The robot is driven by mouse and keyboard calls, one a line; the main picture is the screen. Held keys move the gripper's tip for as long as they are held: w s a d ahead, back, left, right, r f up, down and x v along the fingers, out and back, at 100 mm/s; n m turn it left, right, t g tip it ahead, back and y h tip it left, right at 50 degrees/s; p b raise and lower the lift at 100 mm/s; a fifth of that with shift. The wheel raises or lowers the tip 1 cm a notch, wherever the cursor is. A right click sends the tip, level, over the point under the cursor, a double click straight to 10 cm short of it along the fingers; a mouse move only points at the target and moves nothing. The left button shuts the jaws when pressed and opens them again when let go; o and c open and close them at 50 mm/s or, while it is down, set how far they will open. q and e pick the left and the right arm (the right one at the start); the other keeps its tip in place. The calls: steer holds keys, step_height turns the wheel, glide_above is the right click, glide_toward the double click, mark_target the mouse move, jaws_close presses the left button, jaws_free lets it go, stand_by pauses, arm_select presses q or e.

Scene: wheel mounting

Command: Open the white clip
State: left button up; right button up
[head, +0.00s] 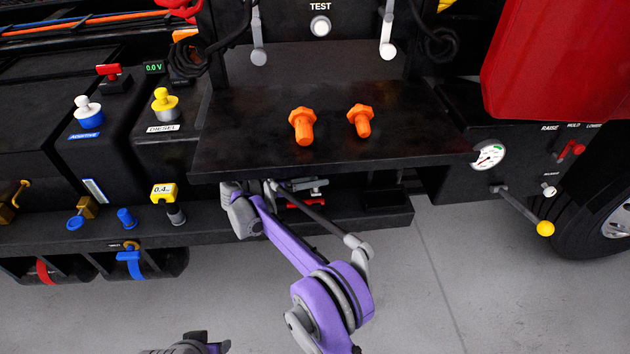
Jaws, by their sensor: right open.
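I cannot make out for certain which part is the white clip. A white-tipped lever (388,48) hangs right of the TEST button, and a similar greyer lever (258,52) hangs to the left. My right arm reaches up from the bottom to the underside of the dark shelf. My right gripper (268,191) is open at the shelf's front edge, largely hidden by the wrist and shelf. Beside it, under the shelf, is a small silver part (312,186) with a red piece (305,204).
Two orange bolts (302,126) (361,120) stand on the dark shelf (420,140). A yellow-knobbed lever (544,228) sticks out at the right, below a gauge (489,155). Blue and yellow caps are at the left. The grey floor in front is clear.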

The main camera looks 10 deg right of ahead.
steer(key=v, duration=1)
steer(key=shift+p, duration=0.3)
steer(key=shift+a, duration=0.1)
